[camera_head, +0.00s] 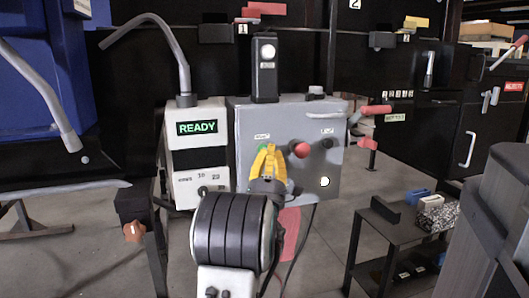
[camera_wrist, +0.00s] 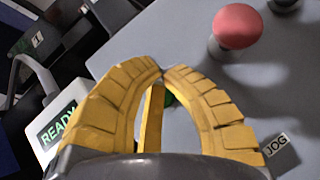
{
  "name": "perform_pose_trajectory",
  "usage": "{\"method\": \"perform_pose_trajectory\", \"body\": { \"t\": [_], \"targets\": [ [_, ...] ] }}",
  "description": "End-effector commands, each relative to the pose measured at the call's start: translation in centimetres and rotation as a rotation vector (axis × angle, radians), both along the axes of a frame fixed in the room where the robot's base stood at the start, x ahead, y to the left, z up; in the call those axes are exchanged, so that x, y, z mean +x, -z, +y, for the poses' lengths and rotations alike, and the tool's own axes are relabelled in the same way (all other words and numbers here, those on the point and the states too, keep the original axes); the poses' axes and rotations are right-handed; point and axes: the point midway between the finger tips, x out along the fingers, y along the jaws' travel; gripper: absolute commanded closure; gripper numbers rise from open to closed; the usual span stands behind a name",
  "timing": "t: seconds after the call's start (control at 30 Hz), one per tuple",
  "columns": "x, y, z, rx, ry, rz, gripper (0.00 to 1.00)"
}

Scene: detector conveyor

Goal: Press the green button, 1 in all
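The green button sits on the front of the grey control box (camera_head: 240,120). In the head view it is mostly hidden behind my yellow fingers, with a bit of green at their left edge. In the wrist view a sliver of the green button (camera_wrist: 169,99) shows between the fingers. My gripper (camera_head: 269,149) has its fingertips together with nothing held; in the wrist view the gripper (camera_wrist: 162,73) points at the panel close to the green button. I cannot tell whether the tips touch it.
A red mushroom button (camera_head: 302,150) stands right of my fingers, with a black knob (camera_head: 326,144) beyond it. A white unit with a green READY display (camera_head: 198,128) stands left of the box. A JOG label (camera_wrist: 276,144) shows in the wrist view. A dark low table (camera_head: 395,228) stands at right.

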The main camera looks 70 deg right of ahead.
Motion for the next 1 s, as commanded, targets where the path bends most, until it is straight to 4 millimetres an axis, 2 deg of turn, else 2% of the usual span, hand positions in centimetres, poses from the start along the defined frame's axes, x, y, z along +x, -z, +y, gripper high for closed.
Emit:
{"method": "perform_pose_trajectory", "body": {
  "t": [1.0],
  "targets": [
    [0.38,0.06,-0.59,0.001,-0.003,0.003,1.0]
  ]
}}
